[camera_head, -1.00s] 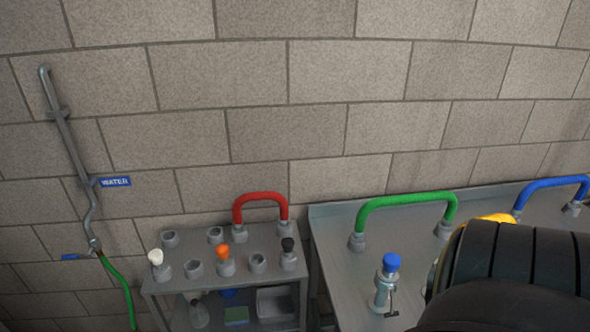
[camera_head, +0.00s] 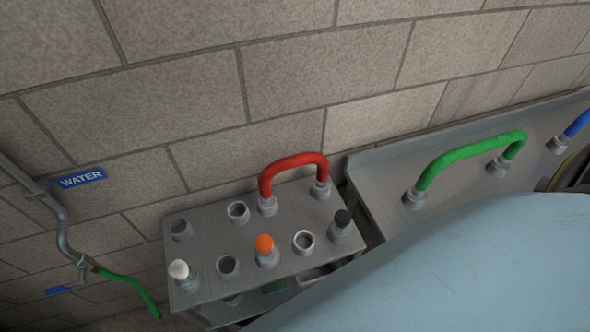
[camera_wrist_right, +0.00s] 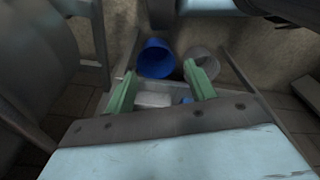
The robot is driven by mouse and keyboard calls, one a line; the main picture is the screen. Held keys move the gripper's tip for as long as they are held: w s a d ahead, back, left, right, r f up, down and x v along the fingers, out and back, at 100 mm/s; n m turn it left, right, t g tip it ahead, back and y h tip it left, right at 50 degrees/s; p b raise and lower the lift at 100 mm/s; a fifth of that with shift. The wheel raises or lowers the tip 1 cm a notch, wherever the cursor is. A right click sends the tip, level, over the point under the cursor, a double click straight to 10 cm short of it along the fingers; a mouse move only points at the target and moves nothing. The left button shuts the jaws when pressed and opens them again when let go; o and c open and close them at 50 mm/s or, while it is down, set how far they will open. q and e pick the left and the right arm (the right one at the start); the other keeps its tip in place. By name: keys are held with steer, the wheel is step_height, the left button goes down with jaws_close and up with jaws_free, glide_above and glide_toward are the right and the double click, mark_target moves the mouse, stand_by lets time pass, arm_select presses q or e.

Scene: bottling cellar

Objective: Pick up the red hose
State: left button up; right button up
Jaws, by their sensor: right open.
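The red hose (camera_head: 294,171) is a short arch with both ends in grey sockets at the back right of a small metal cart's top (camera_head: 210,207). In the head view nothing touches it. My right gripper (camera_wrist_right: 159,70) shows only in the right wrist view, with its two green fingers apart and nothing held between them. The red hose is not visible in that view. A pale blue part (camera_head: 450,265), probably my arm, covers the lower right of the head view. My left gripper is not in view.
The cart top also holds white (camera_head: 179,270), orange (camera_head: 264,244) and black (camera_head: 342,217) plugs and open sockets. A green hose (camera_head: 470,152) arches over the bench at right. A blue cup (camera_wrist_right: 156,58) and a grey cup (camera_wrist_right: 204,62) lie beyond my fingers. A brick wall stands behind.

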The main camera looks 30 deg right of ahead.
steer(key=w+a+r+m+t+y+p, duration=0.1)
steer(key=w+a+r, duration=0.2)
steer(key=w+r, duration=0.7)
steer(key=w+a+r+m+t+y+p, duration=0.15)
steer(key=w+a+r, duration=0.35)
steer(key=r, duration=0.9)
steer(key=w+a+r+m+y, duration=0.2)
steer(key=w+r, duration=0.8)
steer(key=r, duration=0.2)
steer(key=m, duration=1.8)
glide_toward(298, 157)
steer(key=shift+g+h, duration=0.35)
steer(key=shift+g, duration=0.2)
steer(key=x, duration=0.4)
steer(key=a+x, duration=0.1)
steer(key=x, duration=0.1)
steer(key=shift+w+a, duration=0.25)
steer(key=shift+w, duration=0.1)
steer(key=x, duration=0.5)
steer(key=shift+w+d+f, duration=0.15)
steer(key=shift+d, duration=0.2)
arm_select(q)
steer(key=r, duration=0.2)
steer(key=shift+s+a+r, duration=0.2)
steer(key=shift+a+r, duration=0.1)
